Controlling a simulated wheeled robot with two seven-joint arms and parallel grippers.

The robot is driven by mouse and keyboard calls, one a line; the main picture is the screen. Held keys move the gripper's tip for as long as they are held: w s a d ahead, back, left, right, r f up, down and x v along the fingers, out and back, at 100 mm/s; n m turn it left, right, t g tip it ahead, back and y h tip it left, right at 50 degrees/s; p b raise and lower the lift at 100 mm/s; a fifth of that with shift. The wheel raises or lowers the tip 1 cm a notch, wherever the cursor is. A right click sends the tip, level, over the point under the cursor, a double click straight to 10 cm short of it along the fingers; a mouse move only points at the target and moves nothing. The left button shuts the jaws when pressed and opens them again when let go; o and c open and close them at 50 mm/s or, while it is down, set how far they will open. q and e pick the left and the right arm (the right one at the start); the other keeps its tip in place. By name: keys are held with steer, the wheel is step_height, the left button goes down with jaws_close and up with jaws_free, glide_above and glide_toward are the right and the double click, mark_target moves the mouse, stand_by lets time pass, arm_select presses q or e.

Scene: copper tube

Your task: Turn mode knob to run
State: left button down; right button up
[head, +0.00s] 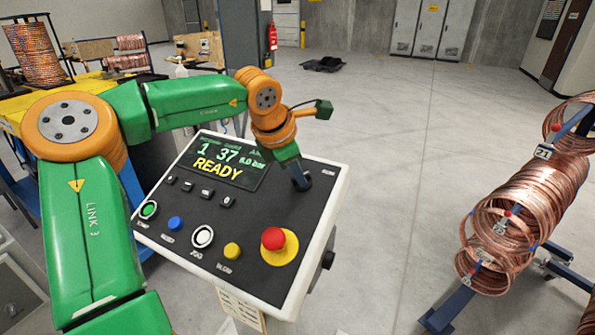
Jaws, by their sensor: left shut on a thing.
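The control panel (225,235) is a tilted dark face in a white housing, with a screen (222,160) reading READY. My left arm reaches over it from the left. My left gripper (301,183) points down at the panel's upper right corner and is shut on the mode knob, which the gripper mostly hides. A small label, apparently RUN, shows just right of the gripper. The direction of the knob's pointer cannot be seen. My right gripper is not in view.
A red emergency button (273,238) on a yellow base stands up at the panel's lower right. A green button (148,209), a blue button (176,223) and other buttons line the lower face. Copper coils (520,215) on a blue rack stand at the right. Open floor lies between.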

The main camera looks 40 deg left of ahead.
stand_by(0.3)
arm_select(q)
steer(key=c, duration=0.8)
jaws_free()
steer(key=shift+c, duration=0.2)
steer(key=b+v, duration=0.1)
steer(key=v, duration=0.6)
steer(key=shift+w, duration=0.1)
